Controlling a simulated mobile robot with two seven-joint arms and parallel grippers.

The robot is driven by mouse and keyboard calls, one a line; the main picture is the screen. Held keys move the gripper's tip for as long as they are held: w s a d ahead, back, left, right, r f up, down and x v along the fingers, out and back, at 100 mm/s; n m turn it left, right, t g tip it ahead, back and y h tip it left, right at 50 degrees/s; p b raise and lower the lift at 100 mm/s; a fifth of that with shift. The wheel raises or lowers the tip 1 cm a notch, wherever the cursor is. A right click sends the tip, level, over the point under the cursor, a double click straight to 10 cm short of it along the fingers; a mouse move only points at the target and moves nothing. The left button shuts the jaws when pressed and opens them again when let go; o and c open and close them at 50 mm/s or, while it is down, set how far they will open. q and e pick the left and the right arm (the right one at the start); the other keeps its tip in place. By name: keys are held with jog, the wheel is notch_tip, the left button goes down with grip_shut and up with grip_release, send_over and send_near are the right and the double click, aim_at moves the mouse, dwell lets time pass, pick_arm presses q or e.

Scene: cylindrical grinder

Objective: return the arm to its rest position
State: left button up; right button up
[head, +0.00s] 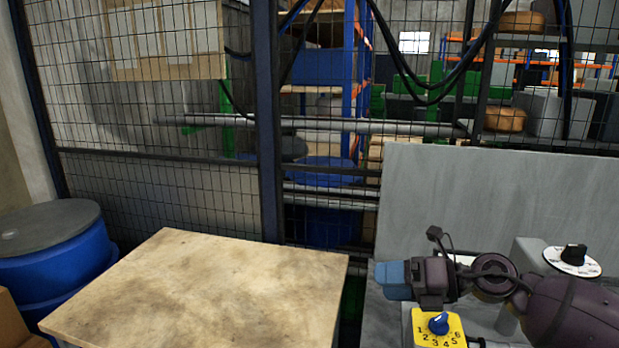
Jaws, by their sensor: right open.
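My right arm (572,316), dark purple, comes in from the lower right and reaches left across the front of the grey machine. Its gripper (393,280), with blue fingers, points left near the right edge of the wooden table top. The gripper is open, and nothing shows between its fingers. It is above and to the left of a yellow dial plate (453,333) with a blue knob (438,323). My left gripper is out of view.
The grey machine panel (480,190) stands behind my right arm. A white dial with a black knob (574,254) is at the right. A bare wooden table (210,285) fills the lower middle. A blue barrel (55,262) stands at the left; wire fencing (165,190) closes the back.

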jog(key=s+d+f+m+t+h+b, duration=0.1)
jog(key=d+f+m+t+h, duration=0.45)
jog(key=m, duration=0.85)
jog(key=s+d+f+m+t+h, duration=0.1)
jog(key=d+f+m+t+h, duration=0.25)
jog(key=f+m+t, duration=0.8)
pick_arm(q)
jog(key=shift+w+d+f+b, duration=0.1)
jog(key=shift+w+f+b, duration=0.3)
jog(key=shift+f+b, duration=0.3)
pick_arm(e)
jog(key=s+d+f+m+g+h, duration=0.2)
jog(key=s+f+m+g, duration=0.3)
jog(key=s+f, duration=0.3)
jog(key=s+d+f+m+g+h, duration=0.2)
jog(key=s+f+m+g, duration=0.3)
jog(key=s, duration=0.8)
notch_tip(320, 180, down, 4)
jog(key=shift+s+f+m+h, duration=0.2)
jog(key=shift+s+m+h, duration=0.35)
jog(key=shift+m, duration=0.7)
jog(key=shift+w+d, duration=0.15)
jog(key=shift+w, duration=0.05)
